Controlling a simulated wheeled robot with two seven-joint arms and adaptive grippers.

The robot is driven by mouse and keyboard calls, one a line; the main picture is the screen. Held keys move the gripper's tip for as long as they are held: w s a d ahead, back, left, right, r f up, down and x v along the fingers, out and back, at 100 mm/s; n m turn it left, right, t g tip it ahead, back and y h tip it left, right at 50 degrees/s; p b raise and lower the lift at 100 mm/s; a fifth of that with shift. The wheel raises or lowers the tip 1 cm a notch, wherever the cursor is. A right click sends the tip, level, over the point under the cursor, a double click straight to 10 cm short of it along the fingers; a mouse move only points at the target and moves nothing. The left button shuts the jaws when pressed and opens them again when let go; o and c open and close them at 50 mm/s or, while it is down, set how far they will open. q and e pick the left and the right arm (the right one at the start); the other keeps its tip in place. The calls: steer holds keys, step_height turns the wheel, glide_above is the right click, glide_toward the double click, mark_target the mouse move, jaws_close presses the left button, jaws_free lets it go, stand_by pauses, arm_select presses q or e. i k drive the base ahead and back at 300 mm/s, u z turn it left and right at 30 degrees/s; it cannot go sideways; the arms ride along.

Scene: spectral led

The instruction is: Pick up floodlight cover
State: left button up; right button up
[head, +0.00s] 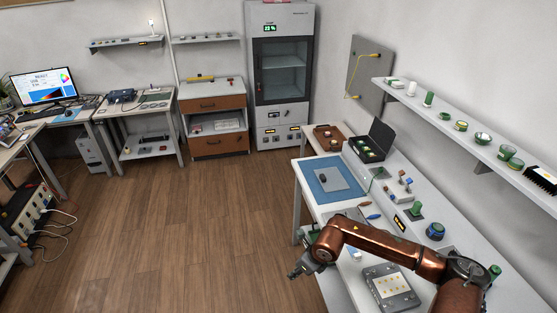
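I cannot tell for certain which item is the floodlight cover. A grey panel with yellow squares (391,286) lies on the near part of the right workbench, below my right arm. A flat grey plate (334,178) lies on a blue mat (324,198) farther along the same bench. My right gripper (297,272) hangs over the floor just left of the bench edge, apart from these items; its fingers are too small and dark to read. My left gripper is not in view. My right arm hides part of the bench.
A tall grey cabinet (281,75) stands at the back. The wooden floor (190,220) is clear.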

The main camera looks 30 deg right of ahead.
mark_target(331, 179)
steer(key=z, duration=0.4)
steer(key=i, duration=1.95)
steer(key=z, duration=0.65)
steer(key=i, duration=0.6)
steer(key=z, duration=0.2)
